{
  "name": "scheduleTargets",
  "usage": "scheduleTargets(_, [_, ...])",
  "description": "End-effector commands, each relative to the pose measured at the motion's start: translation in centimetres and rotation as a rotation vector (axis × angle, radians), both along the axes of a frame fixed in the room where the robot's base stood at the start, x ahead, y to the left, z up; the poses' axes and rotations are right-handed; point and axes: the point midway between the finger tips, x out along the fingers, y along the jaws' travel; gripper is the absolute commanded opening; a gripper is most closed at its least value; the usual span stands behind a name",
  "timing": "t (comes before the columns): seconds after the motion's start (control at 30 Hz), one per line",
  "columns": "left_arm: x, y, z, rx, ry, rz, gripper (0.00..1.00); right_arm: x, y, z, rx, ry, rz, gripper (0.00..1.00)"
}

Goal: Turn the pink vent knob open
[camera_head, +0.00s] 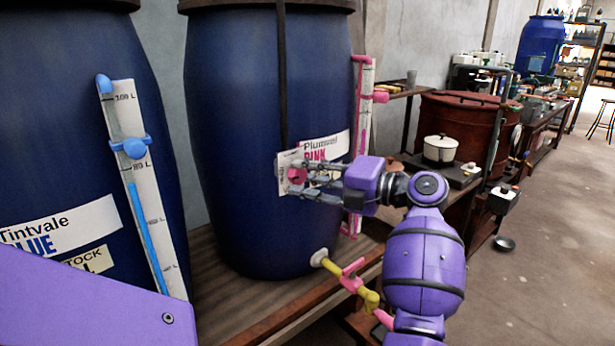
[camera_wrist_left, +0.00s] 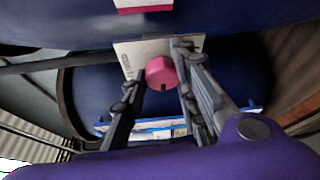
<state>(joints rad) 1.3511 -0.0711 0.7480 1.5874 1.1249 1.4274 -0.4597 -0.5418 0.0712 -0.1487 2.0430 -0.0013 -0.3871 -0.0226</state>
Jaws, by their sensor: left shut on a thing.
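The pink vent knob (camera_head: 297,175) sits on a small pale plate (camera_head: 287,158) on the front of the dark blue Plummel Pink vat (camera_head: 235,130). My left gripper (camera_head: 300,180) reaches it from the right, its fingers shut on the knob and partly covering it. In the left wrist view the round knob (camera_wrist_left: 160,70) lies between the two grey fingers, with a dark notch at its lower edge. The plate (camera_wrist_left: 128,58) shows behind it, its markings too small to read. My right gripper is not in view.
A sight gauge (camera_head: 365,120) with pink fittings stands on the vat's right side. A white pot (camera_head: 440,149) sits at right.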

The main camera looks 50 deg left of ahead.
Motion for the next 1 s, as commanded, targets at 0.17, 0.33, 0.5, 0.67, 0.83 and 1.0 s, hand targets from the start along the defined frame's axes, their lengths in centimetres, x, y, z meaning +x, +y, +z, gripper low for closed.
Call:
scheduleTargets(0.17, [0.0,0.0,1.1,0.014,-0.070,-0.004,0.01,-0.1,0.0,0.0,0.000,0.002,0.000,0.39])
scheduleTargets(0.33, [0.0,0.0,1.2,0.011,-0.098,-0.004,0.01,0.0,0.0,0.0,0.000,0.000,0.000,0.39])
scheduleTargets(0.5, [0.0,0.0,1.2,0.010,-0.105,-0.004,0.01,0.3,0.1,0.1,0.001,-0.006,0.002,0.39])
scheduleTargets(0.67, [0.0,0.0,1.2,0.010,-0.105,-0.004,0.01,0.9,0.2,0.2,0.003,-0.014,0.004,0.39])
scheduleTargets(0.83, [0.0,0.0,1.2,0.010,-0.104,-0.004,0.36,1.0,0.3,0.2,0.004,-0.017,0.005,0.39])
scheduleTargets(1.0, [0.1,0.0,0.9,0.007,-0.100,-0.005,0.41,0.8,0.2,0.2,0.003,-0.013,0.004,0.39])
